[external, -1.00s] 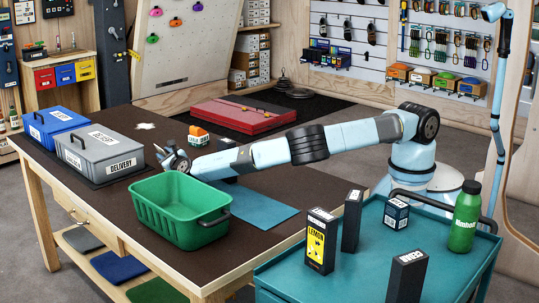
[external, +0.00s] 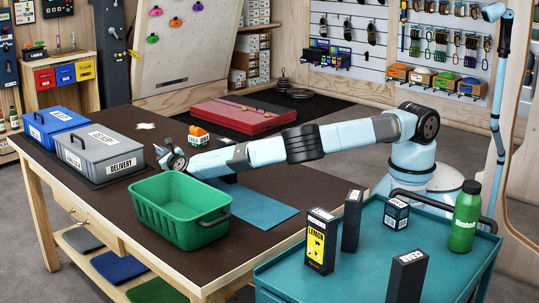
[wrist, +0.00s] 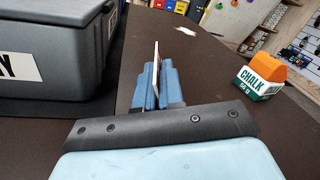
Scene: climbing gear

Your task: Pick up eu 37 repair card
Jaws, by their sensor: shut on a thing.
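A thin pale card (wrist: 156,54) stands on edge between the blue fingers of my gripper (wrist: 152,78) in the wrist view. The fingers are shut on it, and its print cannot be read from this edge-on angle. In the external view my gripper (external: 171,158) is low over the brown table, just right of the grey delivery box. The card cannot be made out there.
The grey delivery box (external: 98,153) stands close on the left, with a blue box (external: 54,124) behind. An orange and white chalk box (external: 198,136) is close behind my gripper. A green crate (external: 178,212) stands in front. A teal mat (external: 260,207) lies to the right.

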